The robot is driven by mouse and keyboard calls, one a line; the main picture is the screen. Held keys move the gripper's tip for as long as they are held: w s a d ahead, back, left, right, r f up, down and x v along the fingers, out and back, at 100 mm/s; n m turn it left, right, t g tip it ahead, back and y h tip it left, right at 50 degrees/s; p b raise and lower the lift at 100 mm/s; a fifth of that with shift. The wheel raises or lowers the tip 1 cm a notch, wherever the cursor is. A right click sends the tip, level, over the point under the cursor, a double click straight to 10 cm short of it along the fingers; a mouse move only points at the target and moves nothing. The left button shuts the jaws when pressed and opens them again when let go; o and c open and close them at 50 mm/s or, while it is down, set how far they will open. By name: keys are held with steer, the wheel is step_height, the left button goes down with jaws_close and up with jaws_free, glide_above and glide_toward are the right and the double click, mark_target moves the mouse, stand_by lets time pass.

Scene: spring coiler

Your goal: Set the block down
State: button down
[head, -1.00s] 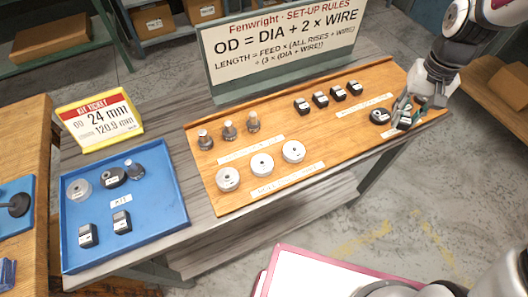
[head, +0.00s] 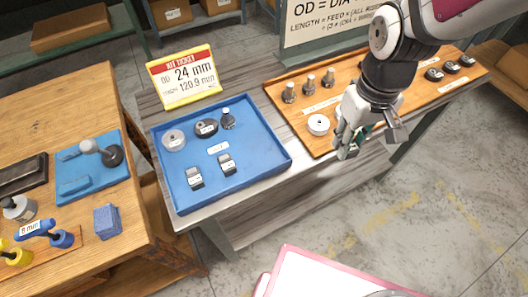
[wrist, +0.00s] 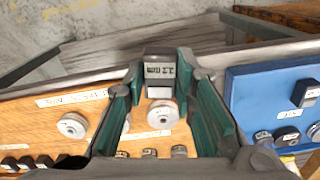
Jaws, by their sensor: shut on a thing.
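My gripper (head: 350,143) is shut on a small dark block (wrist: 160,69) with a pale printed label. In the wrist view the block sits between the two green fingers, above the wooden board. In the head view the gripper hides most of the block and hangs near the front edge of the wooden board (head: 283,97). The blue tray (head: 262,175) is to the left of the gripper in the head view. It holds a grey disc (head: 173,140), a black round part (head: 206,127), a knobbed post (head: 228,119) and two dark blocks (head: 194,178) (head: 226,164).
The wooden board carries metal posts (head: 309,82), a pale disc (head: 318,124) and dark blocks (head: 450,67). A ticket sign (head: 182,78) stands behind the tray. A wooden bench (head: 60,110) at left holds tools and a blue block (head: 107,221). The tray's front right area is bare.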

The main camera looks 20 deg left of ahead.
steer(key=s+a+n, duration=0.2)
steer(key=s+a, duration=0.1)
steer(key=s, duration=0.1)
glide_above(257, 155)
step_height(257, 155, down, 2)
steer(key=shift+d, duration=0.1)
steer(key=shift+w+f, duration=0.1)
steer(key=shift+f, duration=1.65)
steer(key=shift+f+b, duration=0.2)
steer(key=shift+b, duration=0.1)
steer(key=c, duration=1.3)
jaws_free()
steer(key=shift+r, duration=0.1)
